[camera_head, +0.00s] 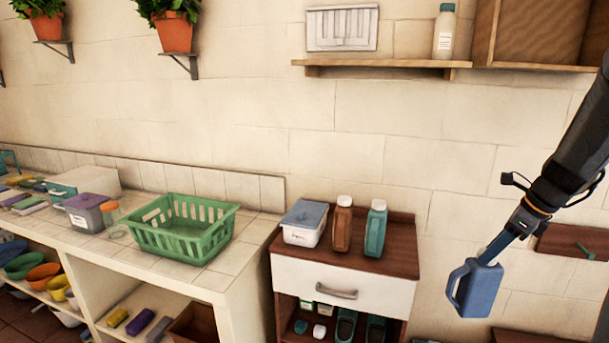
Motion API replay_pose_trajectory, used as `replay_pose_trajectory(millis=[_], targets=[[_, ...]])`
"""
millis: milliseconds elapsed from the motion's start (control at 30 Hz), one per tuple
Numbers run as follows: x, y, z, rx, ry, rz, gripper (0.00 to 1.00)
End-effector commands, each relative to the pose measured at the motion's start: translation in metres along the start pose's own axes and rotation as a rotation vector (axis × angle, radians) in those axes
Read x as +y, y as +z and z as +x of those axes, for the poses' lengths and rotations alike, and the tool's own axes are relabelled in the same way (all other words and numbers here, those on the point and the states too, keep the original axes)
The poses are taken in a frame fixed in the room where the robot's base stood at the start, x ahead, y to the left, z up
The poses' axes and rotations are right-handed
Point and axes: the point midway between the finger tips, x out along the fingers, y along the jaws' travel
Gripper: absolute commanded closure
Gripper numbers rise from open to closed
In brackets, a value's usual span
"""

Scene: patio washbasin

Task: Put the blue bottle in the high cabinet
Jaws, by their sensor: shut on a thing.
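The blue bottle (474,292), a squarish jug with a handle, hangs in the air at the lower right. My gripper (494,251) comes down from the upper right and is shut on the top of the bottle. The bottle is slightly tilted, and its cap is hidden by the gripper. The high cabinet (533,66) is a wooden, open-fronted box on the wall at the upper right. It is well above the bottle; its right part is cut off by the frame and my arm. The part of its inside that shows looks empty.
A wall shelf (375,65) left of the cabinet bears a pale bottle (443,32). Below, a small drawer unit (402,262) bears a lidded tub (303,225), a brown bottle (342,225) and a teal bottle (375,230). A green basket (183,250) stands on the tiled counter.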

Motion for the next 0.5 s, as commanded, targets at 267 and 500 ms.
replay_pose_trajectory(millis=[267, 500], targets=[[0.018, 0.012, 0.045, -0.001, 0.091, -0.214, 1.0], [0.043, 0.024, 0.1, -0.001, 0.209, -0.497, 1.0]])
